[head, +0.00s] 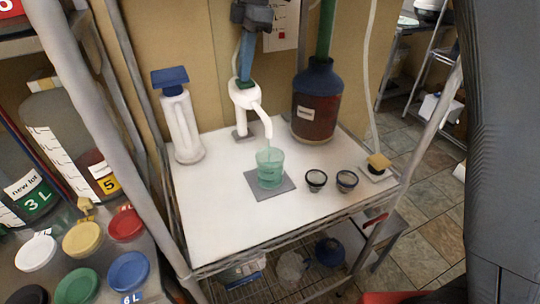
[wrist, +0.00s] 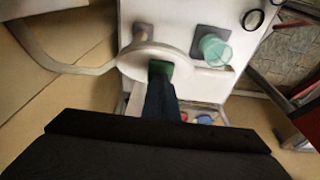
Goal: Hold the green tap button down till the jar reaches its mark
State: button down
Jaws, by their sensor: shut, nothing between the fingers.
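The white tap (head: 244,97) stands at the back of the white table, its spout curving out over the jar. My gripper (head: 244,78) comes down from above, its blue fingers shut and empty, with the tips against the green button (head: 241,86) on top of the tap. In the wrist view the fingers (wrist: 158,80) meet the green button (wrist: 160,68) over the tap's round white head (wrist: 140,62). The translucent green jar (head: 270,168) stands upright on a grey pad (head: 285,188) under the spout. A thin stream seems to run into it. Its mark and liquid level are too small to tell.
A white bottle with a blue top (head: 182,125) stands left of the tap, a dark red jug (head: 317,105) to its right. Two small dark-rimmed cups (head: 316,180) sit right of the jar. Coloured lids (head: 82,238) lie on the left bench.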

jog(key=p+v, duration=0.1)
jog(key=v, duration=0.1)
jog(key=p+v, duration=0.1)
jog(key=v, duration=0.1)
jog(key=a+p+v, duration=0.1)
jog(key=p+v, duration=0.1)
jog(key=shift+s+r, duration=0.15)
jog(key=shift+s, duration=0.1)
jog(key=shift+a, duration=0.1)
